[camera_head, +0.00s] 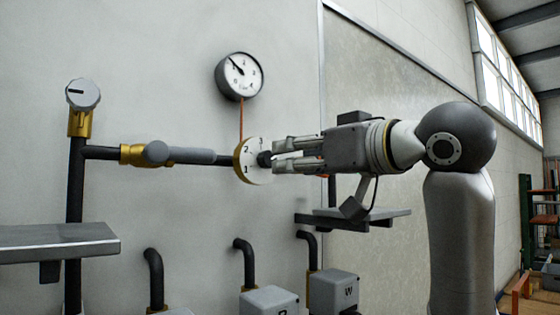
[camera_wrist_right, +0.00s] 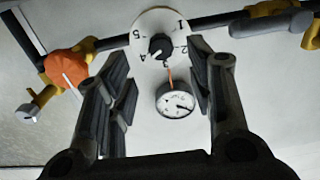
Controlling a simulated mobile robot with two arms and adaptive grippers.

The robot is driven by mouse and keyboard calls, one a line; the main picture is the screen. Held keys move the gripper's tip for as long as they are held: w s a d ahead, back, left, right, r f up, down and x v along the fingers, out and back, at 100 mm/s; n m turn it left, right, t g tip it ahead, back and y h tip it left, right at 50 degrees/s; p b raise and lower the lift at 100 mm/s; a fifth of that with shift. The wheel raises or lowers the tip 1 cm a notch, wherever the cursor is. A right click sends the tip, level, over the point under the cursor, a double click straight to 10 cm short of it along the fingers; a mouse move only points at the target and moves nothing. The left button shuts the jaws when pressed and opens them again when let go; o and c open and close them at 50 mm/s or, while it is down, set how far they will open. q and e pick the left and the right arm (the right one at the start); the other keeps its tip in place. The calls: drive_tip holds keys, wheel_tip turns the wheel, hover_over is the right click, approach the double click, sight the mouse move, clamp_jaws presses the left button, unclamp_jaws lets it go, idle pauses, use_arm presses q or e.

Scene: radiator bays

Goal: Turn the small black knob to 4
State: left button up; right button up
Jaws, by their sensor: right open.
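The small black knob (camera_head: 264,159) sits at the centre of a round white dial plate (camera_head: 252,174) with numbers, on a dark horizontal pipe. My right gripper (camera_head: 274,157) comes in from the right, its fingertips at the knob. In the right wrist view the knob (camera_wrist_right: 158,46) lies between the spread fingers (camera_wrist_right: 160,54) with gaps at both sides; I cannot tell whether either finger touches it. Digits 1, 2, 4 and 5 are readable on the plate (camera_wrist_right: 153,22). A pale mark on the knob seems to face lower left, its exact number unclear. My left gripper is out of view.
A gauge (camera_head: 240,75) hangs above, joined to the dial by a thin orange line. Shelves (camera_head: 60,238) (camera_head: 370,215) stick out at both sides. Grey boxes (camera_head: 268,301) stand below.

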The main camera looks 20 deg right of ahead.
drive_tip(key=shift+v, duration=2.25)
